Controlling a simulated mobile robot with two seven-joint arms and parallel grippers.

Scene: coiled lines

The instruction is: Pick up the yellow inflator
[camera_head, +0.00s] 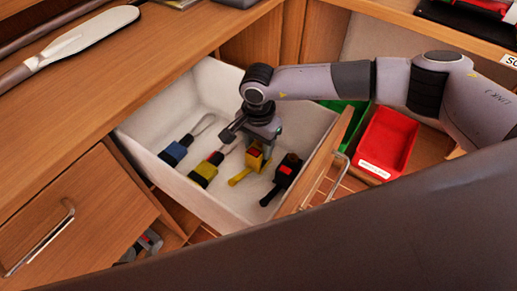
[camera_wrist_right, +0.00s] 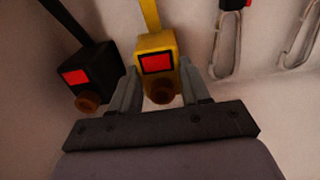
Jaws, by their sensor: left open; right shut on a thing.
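The yellow inflator (camera_head: 254,158) has a yellow body with a red patch and a yellow handle, and is in the white open drawer. My right gripper (camera_head: 262,145) comes down over it from above and is shut on its body. In the right wrist view the yellow inflator (camera_wrist_right: 157,45) sits between the two fingers of my right gripper (camera_wrist_right: 160,80), with its red patch and brown knob showing. I cannot tell whether it is clear of the drawer floor. My left gripper is not in view.
A black inflator (camera_head: 285,175) lies close to the right of the yellow one. A yellow-and-black looped item (camera_head: 205,171) and a blue one (camera_head: 174,152) lie to the left. The drawer's walls (camera_head: 165,90) surround them. A red bin (camera_head: 390,138) stands outside, right.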

